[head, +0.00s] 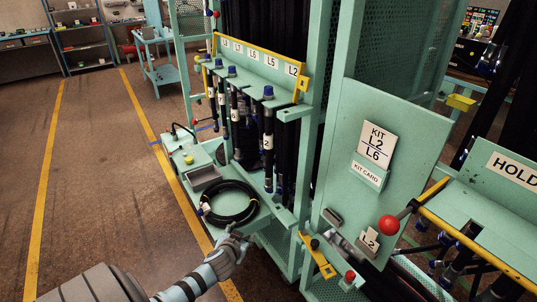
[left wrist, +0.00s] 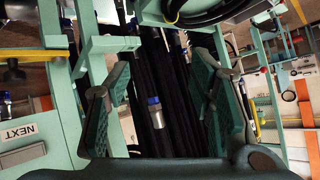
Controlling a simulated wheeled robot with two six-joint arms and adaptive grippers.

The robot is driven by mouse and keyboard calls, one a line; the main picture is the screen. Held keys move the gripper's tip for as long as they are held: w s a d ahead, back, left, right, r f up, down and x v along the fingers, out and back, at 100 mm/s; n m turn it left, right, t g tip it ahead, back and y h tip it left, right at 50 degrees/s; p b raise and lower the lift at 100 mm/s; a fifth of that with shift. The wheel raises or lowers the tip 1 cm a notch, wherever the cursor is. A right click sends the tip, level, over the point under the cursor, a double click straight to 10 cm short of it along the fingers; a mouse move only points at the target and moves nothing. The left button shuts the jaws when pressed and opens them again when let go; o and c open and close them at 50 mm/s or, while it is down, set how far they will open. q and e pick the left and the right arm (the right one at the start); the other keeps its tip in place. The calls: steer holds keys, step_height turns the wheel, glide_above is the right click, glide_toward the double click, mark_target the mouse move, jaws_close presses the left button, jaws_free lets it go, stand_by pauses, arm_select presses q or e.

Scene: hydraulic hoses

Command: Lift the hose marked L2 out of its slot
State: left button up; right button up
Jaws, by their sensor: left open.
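The hose marked L2 (head: 268,125) hangs upright at the right end of the rack's slot row, below the L2 label (head: 292,70). It is black, with a blue cap on top and a white tag partway down. My left gripper (head: 236,240) is low in front of the rack, below and left of that hose, and apart from it. In the left wrist view its two green-padded fingers (left wrist: 160,105) are spread. A blue-collared hose end (left wrist: 154,110) shows between them, farther back; I cannot tell which hose it is. My right gripper is not in view.
A coiled black hose (head: 230,203) lies on the tray beside my left gripper. Other blue-capped hoses hang left of L2. A panel with a kit card (head: 376,145) and a red ball knob (head: 389,225) stand to the right. A HOLD shelf (head: 490,185) is farther right.

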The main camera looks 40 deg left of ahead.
arm_select(q)
steer(key=w+a+r+n+t+y, duration=0.1)
steer(key=w+r+t, duration=0.3)
steer(key=r, duration=0.8)
steer(key=n+t+y+b, duration=0.1)
steer(key=n+t+y, duration=0.1)
glide_toward(267, 138)
steer(key=x, duration=1.1)
steer(key=shift+w, duration=0.35)
steer(key=shift+s, duration=0.1)
jaws_close()
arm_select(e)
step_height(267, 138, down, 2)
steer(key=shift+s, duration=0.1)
arm_select(q)
steer(key=shift+r, duration=0.1)
